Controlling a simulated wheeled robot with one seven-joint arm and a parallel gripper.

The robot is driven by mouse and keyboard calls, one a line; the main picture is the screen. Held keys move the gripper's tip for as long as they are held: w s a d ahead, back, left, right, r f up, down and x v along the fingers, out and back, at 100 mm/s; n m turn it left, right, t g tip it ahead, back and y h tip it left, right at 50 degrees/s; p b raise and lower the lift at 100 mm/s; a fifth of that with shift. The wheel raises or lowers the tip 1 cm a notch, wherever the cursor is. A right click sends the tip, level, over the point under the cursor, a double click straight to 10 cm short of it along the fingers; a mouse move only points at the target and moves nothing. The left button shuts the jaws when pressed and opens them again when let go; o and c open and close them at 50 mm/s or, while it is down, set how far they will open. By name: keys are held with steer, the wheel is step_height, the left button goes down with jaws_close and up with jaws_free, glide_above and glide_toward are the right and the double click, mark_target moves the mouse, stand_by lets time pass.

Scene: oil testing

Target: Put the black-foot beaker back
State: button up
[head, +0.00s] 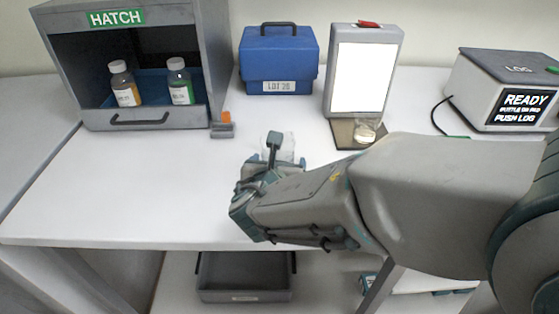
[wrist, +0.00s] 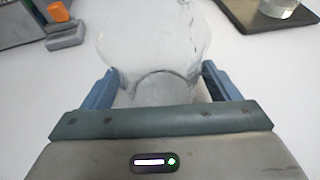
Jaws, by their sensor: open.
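A clear glass beaker (wrist: 155,45) stands between the two blue fingers of my gripper (wrist: 160,85) in the wrist view. In the head view the same beaker (head: 287,146) shows just beyond my gripper (head: 275,163), partly hidden by it, over the white bench. My gripper is open, one finger on each side of the glass. I cannot tell whether a finger touches it. No black foot shows on this beaker; its base is hidden. A second glass vessel (head: 365,131) stands on a dark pad (head: 343,134) in front of a lit white panel, and shows in the wrist view (wrist: 279,8).
The lit panel (head: 363,76) and a blue box (head: 279,58) stand at the back. A hatch cabinet (head: 147,119) with two bottles is at the left, a small grey block with an orange top (head: 222,127) beside it. A log device (head: 502,95) is at the right. The front left bench is clear.

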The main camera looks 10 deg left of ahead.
steer(key=p+v, duration=0.1)
steer(key=v, duration=1.1)
steer(key=shift+p, duration=0.4)
